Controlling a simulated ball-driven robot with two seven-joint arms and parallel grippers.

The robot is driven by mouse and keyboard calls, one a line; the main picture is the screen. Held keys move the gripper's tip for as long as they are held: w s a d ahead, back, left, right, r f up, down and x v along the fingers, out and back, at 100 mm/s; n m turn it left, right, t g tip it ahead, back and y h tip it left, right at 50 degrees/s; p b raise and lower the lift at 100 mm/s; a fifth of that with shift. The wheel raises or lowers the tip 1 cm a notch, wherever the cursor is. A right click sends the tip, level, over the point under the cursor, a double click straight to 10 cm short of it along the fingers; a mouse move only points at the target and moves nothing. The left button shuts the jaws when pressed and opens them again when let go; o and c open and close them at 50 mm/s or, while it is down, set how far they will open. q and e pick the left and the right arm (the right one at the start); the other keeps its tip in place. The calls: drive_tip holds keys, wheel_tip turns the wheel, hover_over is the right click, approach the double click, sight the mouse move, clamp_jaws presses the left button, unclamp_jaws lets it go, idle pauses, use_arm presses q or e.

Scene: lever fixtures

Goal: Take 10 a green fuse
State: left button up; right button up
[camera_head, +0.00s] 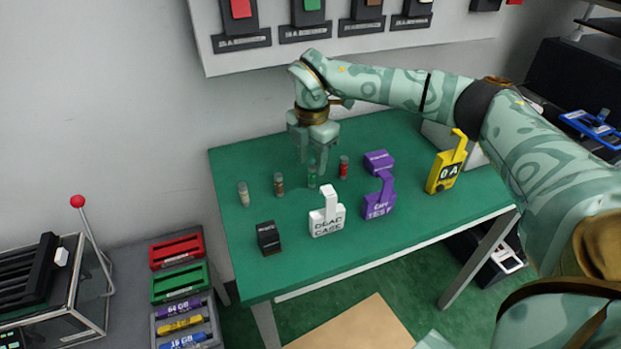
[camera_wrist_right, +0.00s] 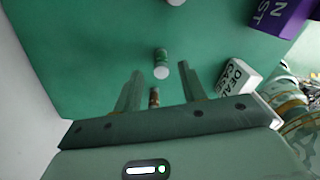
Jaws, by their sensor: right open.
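The green fuse (camera_head: 312,177) stands upright on the green table, in a row between the brown fuse (camera_head: 279,184) and the red fuse (camera_head: 343,167). My right gripper (camera_head: 310,162) points down, open and empty, just above and behind the green fuse. In the right wrist view the green fuse (camera_wrist_right: 161,60) lies ahead of the open fingertips (camera_wrist_right: 160,70), and the brown fuse (camera_wrist_right: 154,97) shows between the fingers. Whether the fingers touch anything is hard to tell. My left gripper is not in view.
A pale fuse (camera_head: 243,194) stands at the row's left. A black block (camera_head: 268,238), white case (camera_head: 327,214), purple tester (camera_head: 379,200), purple block (camera_head: 379,162) and yellow 0 A tag (camera_head: 447,166) share the table (camera_head: 290,275). A fixture panel (camera_head: 360,48) hangs behind.

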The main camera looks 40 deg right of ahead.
sight(313, 166)
wheel_tip(313, 166, down, 6)
drive_tip(key=shift+r+b, duration=0.25)
drive_tip(key=shift+b, duration=0.9)
drive_tip(key=shift+s+r, duration=0.1)
clamp_jaws()
